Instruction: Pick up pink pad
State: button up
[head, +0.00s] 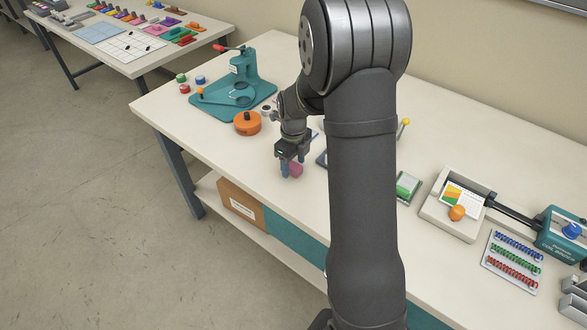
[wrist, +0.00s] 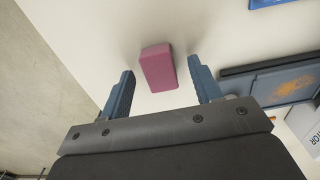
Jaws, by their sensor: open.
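The pink pad (wrist: 158,68) is a small block lying on the white tabletop. In the head view the pink pad (head: 296,170) shows just beside the fingers of my gripper (head: 290,172), near the table's front edge. The fingers partly hide it there.
A teal press (head: 235,92) and an orange round part (head: 247,123) stand to the left. The table edge is close.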

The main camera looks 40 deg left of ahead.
aim_at(297, 167)
jog(key=c, duration=1.1)
jog(key=shift+o, duration=0.2)
jog(key=shift+r, duration=0.45)
jog(key=r, duration=0.2)
jog(key=d+r, duration=0.1)
jog(key=shift+w+r, duration=0.2)
jog(key=shift+r, duration=0.2)
jog(key=w+d+r, duration=0.3)
jog(key=d+r, duration=0.3)
jog(key=d, duration=0.4)
jog(key=shift+r, duration=0.1)
